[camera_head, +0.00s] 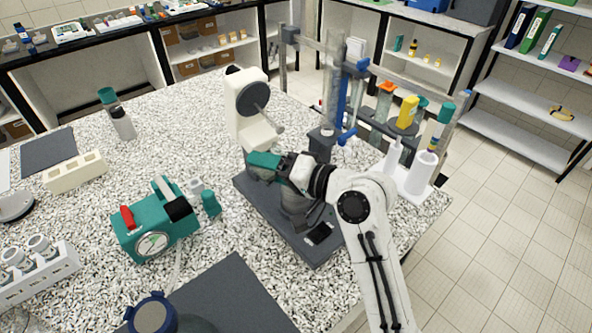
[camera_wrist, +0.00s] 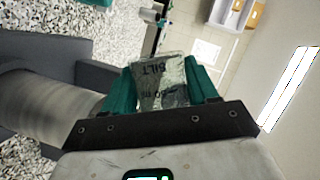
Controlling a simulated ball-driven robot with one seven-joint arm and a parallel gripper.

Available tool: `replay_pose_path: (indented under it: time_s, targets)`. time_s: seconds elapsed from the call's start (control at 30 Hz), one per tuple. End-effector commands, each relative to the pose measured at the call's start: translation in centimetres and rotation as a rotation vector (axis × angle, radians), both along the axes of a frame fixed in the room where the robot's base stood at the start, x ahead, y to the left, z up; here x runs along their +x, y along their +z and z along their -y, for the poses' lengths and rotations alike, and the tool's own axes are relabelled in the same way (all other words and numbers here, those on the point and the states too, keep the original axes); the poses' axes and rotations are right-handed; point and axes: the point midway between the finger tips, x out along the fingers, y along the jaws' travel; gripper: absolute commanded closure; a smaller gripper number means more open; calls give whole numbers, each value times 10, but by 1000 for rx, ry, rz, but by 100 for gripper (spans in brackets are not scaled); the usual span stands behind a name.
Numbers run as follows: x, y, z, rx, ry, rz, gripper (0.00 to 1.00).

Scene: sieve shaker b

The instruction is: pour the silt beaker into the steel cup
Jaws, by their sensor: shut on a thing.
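My gripper (camera_head: 268,160), with teal fingers, is over the dark grey base of the machine on the speckled table. In the wrist view my gripper (camera_wrist: 163,88) is shut on the silt beaker (camera_wrist: 162,84), a clear vessel with black lettering that reads upside down in that picture. The beaker seems tilted; how far, and whether anything flows out, I cannot tell. A grey metal cylinder (camera_wrist: 45,106), perhaps the steel cup, is left of the fingers in the wrist view, apart from the beaker. In the head view my arm mostly hides this area and the beaker.
The cream machine head (camera_head: 246,108) stands just behind my gripper. A clear column with a blue clamp (camera_head: 341,95) and a rack of bottles (camera_head: 405,115) are to the right. A teal pump (camera_head: 155,222) is left. A dark mat (camera_head: 235,300) in front has bare room.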

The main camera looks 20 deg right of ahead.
Motion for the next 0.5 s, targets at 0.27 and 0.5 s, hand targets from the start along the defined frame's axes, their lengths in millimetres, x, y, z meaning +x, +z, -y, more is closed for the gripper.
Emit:
replay_pose_path:
  time_s: [0.27, 0.5]
  targets:
    - [0, -2, 1, 29, -1, -9, 76]
    - [0, -3, 1, 55, -1, -17, 76]
